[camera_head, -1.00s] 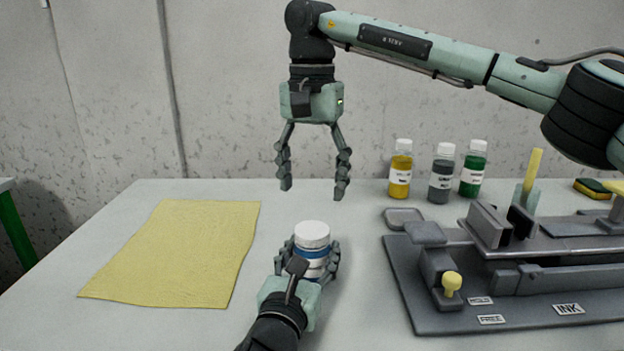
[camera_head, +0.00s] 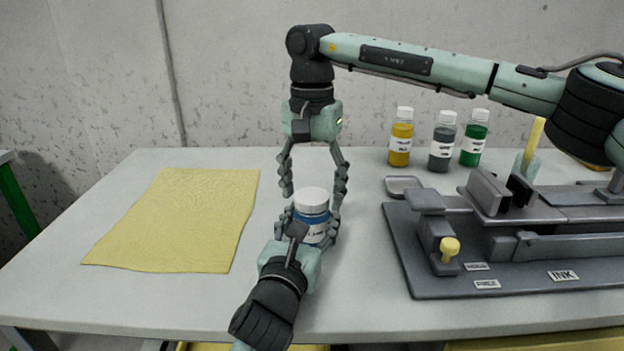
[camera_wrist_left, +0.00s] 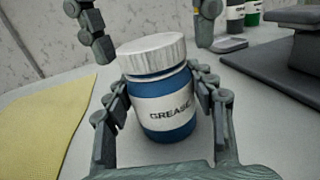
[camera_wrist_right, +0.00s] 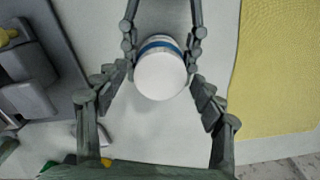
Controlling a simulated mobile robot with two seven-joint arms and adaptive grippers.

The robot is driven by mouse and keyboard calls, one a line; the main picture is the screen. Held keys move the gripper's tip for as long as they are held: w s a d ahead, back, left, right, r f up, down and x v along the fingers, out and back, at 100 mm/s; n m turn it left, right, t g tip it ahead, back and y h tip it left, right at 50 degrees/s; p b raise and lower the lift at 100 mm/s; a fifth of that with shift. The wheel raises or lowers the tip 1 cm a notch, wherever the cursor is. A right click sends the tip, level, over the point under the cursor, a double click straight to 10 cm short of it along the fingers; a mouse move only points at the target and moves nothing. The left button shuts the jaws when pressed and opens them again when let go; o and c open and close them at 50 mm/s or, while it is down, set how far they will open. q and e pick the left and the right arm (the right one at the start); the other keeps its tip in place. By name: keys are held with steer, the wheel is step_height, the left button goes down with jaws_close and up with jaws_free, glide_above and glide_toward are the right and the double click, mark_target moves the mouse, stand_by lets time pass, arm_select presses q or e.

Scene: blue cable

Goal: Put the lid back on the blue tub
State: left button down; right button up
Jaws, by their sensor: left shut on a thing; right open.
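The blue tub (camera_head: 314,228), labelled GREASE in the left wrist view (camera_wrist_left: 165,115), stands upright on the table. Its white lid (camera_head: 312,198) sits on top; it also shows in the left wrist view (camera_wrist_left: 152,54) and from above in the right wrist view (camera_wrist_right: 160,76). I cannot tell whether it is screwed tight. My left gripper (camera_head: 309,226) is shut on the tub's sides, below the lid. My right gripper (camera_head: 313,202) points down from above, open, with one finger on each side of the lid. I cannot tell whether they touch it.
A yellow cloth (camera_head: 180,220) lies left of the tub. A grey ink-press fixture (camera_head: 430,275) with a yellow knob (camera_head: 449,246) stands to the right. Yellow (camera_head: 401,140), grey (camera_head: 442,145) and green (camera_head: 474,142) bottles stand behind. The table (camera_head: 130,300) is bare between cloth and tub.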

steer(key=c, duration=1.2)
steer(key=m, duration=0.4)
steer(key=shift+m, duration=0.4)
steer(key=m, duration=0.7)
steer(key=shift+m, duration=0.3)
steer(key=m, duration=1.5)
steer(key=shift+f+m, duration=0.1)
steer(key=shift+m, duration=0.3)
steer(key=o, duration=1.3)
